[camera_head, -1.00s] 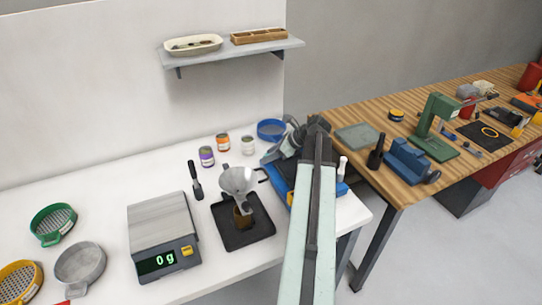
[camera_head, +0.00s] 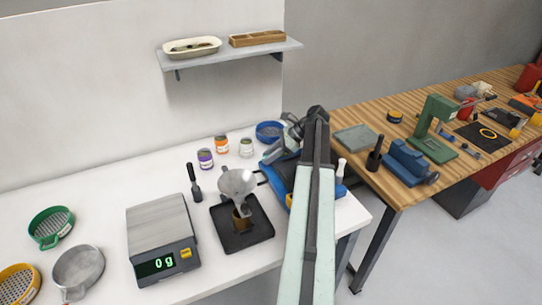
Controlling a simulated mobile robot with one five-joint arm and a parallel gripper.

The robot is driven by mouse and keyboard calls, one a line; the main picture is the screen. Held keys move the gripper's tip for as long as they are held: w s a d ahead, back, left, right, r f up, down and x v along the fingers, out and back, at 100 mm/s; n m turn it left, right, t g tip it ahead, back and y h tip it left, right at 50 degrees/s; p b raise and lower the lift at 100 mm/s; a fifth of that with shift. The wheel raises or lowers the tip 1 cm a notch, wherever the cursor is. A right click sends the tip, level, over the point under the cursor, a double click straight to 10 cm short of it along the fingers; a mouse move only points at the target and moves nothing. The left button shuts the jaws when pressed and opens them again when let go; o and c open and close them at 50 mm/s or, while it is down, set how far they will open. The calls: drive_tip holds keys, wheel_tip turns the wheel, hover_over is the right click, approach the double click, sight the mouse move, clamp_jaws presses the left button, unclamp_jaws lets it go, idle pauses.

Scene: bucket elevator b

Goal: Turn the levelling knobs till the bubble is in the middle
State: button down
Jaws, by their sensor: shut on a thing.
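A grey scale with a steel pan (camera_head: 158,228) stands on the white bench, its display reading 0 g. I cannot make out levelling knobs or a bubble in this view. My gripper (camera_head: 277,154) is at the back right of the bench, just above a blue thing (camera_head: 274,177) with a yellow patch, partly hidden behind my arm. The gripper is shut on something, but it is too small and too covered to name. I cannot tell whether the gripper touches the blue thing.
A funnel (camera_head: 237,183) stands over a black tray (camera_head: 258,232), with a black-handled tool (camera_head: 194,182) beside it. Small jars (camera_head: 205,158) and a blue dish (camera_head: 268,131) are behind. Sieves (camera_head: 50,226) lie at left. A wooden table (camera_head: 385,187) stands at right.

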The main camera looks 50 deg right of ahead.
drive_tip(key=c, duration=1.1)
unclamp_jaws()
drive_tip(key=shift+s+a, duration=0.1)
drive_tip(key=shift+s, duration=0.05)
drive_tip(key=shift+r, duration=0.1)
drive_tip(key=p+v, duration=0.5)
drive_tip(key=v, duration=0.2)
drive_tip(key=shift+r+p, duration=0.3)
drive_tip(key=shift+p, duration=0.05)
drive_tip(key=shift+s+d+f, duration=0.1)
drive_tip(key=shift+s+d, duration=0.05)
drive_tip(key=shift+d, duration=0.15)
